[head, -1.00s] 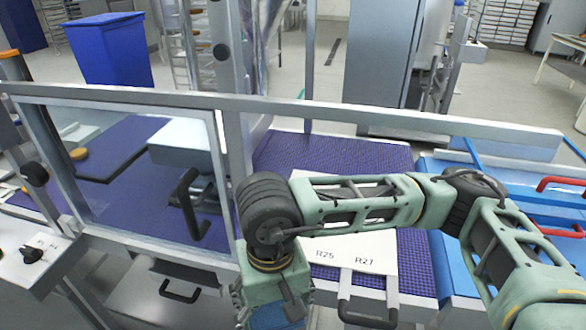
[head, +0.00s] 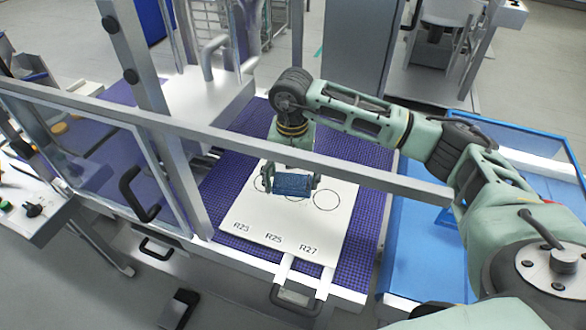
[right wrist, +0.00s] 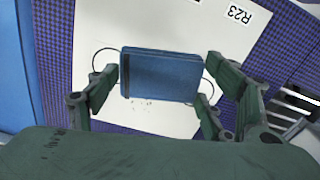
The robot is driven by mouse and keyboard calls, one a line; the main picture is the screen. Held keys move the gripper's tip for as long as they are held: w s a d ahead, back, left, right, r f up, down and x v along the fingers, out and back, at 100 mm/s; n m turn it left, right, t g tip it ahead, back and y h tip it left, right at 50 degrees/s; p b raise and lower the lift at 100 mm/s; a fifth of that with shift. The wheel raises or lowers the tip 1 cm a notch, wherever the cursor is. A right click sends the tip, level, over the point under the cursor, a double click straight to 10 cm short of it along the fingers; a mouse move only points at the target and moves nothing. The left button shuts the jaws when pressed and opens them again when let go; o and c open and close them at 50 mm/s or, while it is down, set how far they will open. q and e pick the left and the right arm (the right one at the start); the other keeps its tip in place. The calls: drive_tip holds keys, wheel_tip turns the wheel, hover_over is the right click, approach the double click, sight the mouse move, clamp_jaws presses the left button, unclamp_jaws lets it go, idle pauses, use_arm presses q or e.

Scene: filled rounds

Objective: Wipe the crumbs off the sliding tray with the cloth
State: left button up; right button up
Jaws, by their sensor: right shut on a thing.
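The sliding tray (head: 300,231) is a flat white board with printed circles and the labels R23, R25 and R27, lying on a purple belt. My right gripper (head: 291,183) is over the tray's circles, shut on the blue cloth (head: 291,186). In the right wrist view the cloth (right wrist: 160,76) is a folded blue pad between the two fingers, over the tray (right wrist: 160,25). Small dark crumbs (right wrist: 148,102) show on the white surface beside the cloth. I cannot tell whether the cloth touches the tray. My left gripper is out of view.
A metal frame bar (head: 330,169) crosses in front of my right arm. A clear door (head: 110,165) with a black handle is at the left. A blue bin (head: 425,255) stands right of the belt. The tray's handle (head: 296,300) sticks out at the front.

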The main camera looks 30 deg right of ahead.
sight(295, 206)
drive_tip(key=shift+d+f, duration=0.35)
drive_tip(key=shift+d, duration=0.05)
drive_tip(key=shift+f+b, duration=0.5)
drive_tip(key=shift+f, duration=0.1)
wheel_tip(295, 206, down, 3)
drive_tip(key=shift+a+r+b, duration=0.1)
drive_tip(key=shift+r+b, duration=0.05)
drive_tip(key=shift+b, duration=0.5)
drive_tip(key=shift+f, duration=0.65)
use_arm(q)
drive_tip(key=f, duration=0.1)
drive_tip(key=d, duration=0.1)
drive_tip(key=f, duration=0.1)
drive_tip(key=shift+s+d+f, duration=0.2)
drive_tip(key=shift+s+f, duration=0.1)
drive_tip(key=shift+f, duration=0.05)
use_arm(e)
drive_tip(key=shift+f, duration=0.1)
use_arm(q)
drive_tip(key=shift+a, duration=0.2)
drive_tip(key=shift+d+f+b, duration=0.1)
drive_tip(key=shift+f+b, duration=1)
drive_tip(key=shift+b, duration=0.25)
use_arm(e)
drive_tip(key=shift+f, duration=1.05)
drive_tip(key=shift+w, duration=0.1)
